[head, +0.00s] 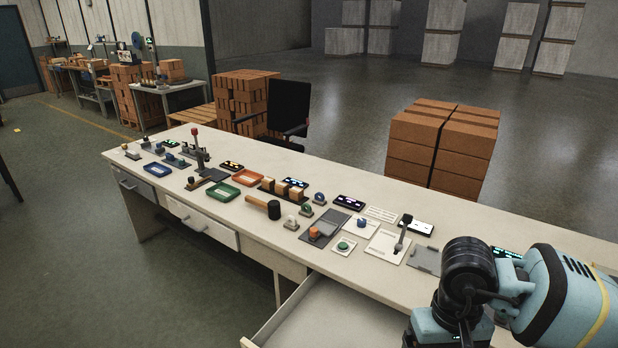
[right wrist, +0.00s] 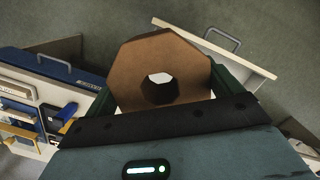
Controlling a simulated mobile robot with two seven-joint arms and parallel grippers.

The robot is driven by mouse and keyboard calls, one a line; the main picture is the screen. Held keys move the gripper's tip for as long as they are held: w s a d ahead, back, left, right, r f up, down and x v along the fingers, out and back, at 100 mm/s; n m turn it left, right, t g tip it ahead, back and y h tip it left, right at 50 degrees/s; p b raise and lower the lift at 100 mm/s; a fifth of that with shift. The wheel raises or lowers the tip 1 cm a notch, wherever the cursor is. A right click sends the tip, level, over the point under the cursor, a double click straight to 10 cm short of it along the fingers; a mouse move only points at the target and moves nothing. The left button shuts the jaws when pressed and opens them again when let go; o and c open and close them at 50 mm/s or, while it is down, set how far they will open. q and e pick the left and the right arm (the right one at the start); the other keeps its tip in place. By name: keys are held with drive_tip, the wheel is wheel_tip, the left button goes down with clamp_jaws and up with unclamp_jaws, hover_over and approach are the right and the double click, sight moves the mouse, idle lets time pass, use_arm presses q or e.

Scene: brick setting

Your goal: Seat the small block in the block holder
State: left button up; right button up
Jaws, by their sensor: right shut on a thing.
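In the right wrist view my right gripper (right wrist: 162,82) is shut on a brown octagonal block (right wrist: 137,62) with a dark hole through its middle. Its dark green fingers lie on either side of the block. In the head view my right arm is at the lower right, and its gripper and the block are out of sight. A row of tan blocks (head: 281,189) sits on a dark base in the middle of the bench; I cannot tell whether this is the block holder. My left gripper is not in view.
The long pale bench (head: 330,272) carries a green tray (head: 222,200), an orange tray (head: 247,183), a mallet (head: 272,208) and several switches and panels. An open drawer (head: 300,335) juts from the front. Brick stacks (head: 440,150) stand behind.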

drive_tip(key=s+f, duration=0.3)
drive_tip(key=f, duration=0.9)
drive_tip(key=shift+s+f, duration=0.3)
drive_tip(key=shift+s, duration=0.05)
